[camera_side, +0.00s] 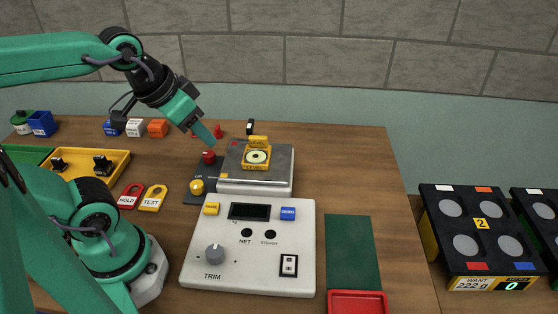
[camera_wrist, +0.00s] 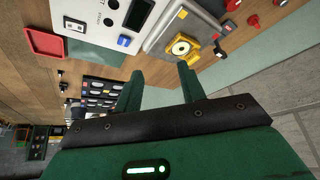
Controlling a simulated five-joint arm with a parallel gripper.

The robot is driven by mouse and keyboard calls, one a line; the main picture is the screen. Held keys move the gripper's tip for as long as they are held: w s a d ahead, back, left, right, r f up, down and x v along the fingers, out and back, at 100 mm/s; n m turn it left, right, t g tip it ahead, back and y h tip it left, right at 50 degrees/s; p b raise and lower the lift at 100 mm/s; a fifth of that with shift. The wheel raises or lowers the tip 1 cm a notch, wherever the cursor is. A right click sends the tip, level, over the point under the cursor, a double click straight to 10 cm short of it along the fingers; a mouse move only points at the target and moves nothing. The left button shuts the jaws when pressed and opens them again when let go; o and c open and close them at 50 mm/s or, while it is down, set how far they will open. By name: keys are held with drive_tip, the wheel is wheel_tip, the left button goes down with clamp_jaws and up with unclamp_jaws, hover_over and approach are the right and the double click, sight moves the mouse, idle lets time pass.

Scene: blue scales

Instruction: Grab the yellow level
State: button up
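The yellow level (camera_side: 257,164) lies on the grey metal scale plate (camera_side: 232,172), with a round pale vial facing up and a yellow LEVEL tag behind it. In the wrist view the level (camera_wrist: 182,47) shows beyond my fingertips, toward the top right. My gripper (camera_side: 207,135) is above and to the left of the level in the side view, apart from it. In the wrist view my gripper (camera_wrist: 158,78) has its two green fingers spread with nothing between them.
A white TRIM control box (camera_side: 300,230) stands in front of the scale. Red and yellow knobs (camera_side: 209,157) sit just left of the plate. A yellow tray (camera_side: 118,160) and HOLD and TEST tags (camera_side: 152,198) lie farther left. Bare wood is free right of the plate.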

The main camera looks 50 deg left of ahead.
drive_tip(key=w, duration=0.1)
drive_tip(key=m+g, duration=0.5)
drive_tip(key=m, duration=0.4)
hover_over(255, 136)
drive_tip(key=f, duration=0.6)
drive_tip(key=shift+s+d+f, duration=0.1)
drive_tip(key=shift+d+f, duration=0.1)
drive_tip(key=shift+f, duration=0.2)
drive_tip(key=shift+w+a+f+g, duration=0.15)
drive_tip(key=shift+w+f+g, duration=0.05)
drive_tip(key=shift+f+g, duration=0.1)
drive_tip(key=shift+f, duration=1.25)
drive_tip(key=shift+s+f, duration=0.15)
drive_tip(key=shift+f, duration=2.45)
